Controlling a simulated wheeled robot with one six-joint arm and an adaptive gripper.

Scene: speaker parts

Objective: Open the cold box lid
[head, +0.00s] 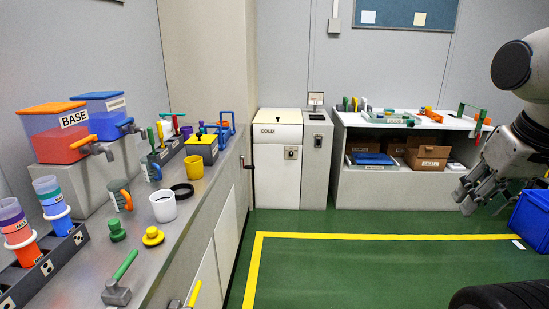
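The cold box (277,165) is a white cabinet marked COLD, standing on the floor against the back wall, left of centre. Its lid (278,116) is a cream panel on top and lies shut. A dark latch or handle shows on its front. My gripper (466,204) hangs at the right side of the head view, far from the cold box and in front of the right shelf. Its fingers point down and left. It seems to hold nothing, but I cannot tell from this angle how far apart the fingertips are.
A long grey counter (85,285) with bins, cups and tools runs along the left. A grey unit (317,160) adjoins the cold box. A white shelf table (400,122) stands right of it. A blue crate (533,222) is at far right. The green floor (370,265) ahead is clear.

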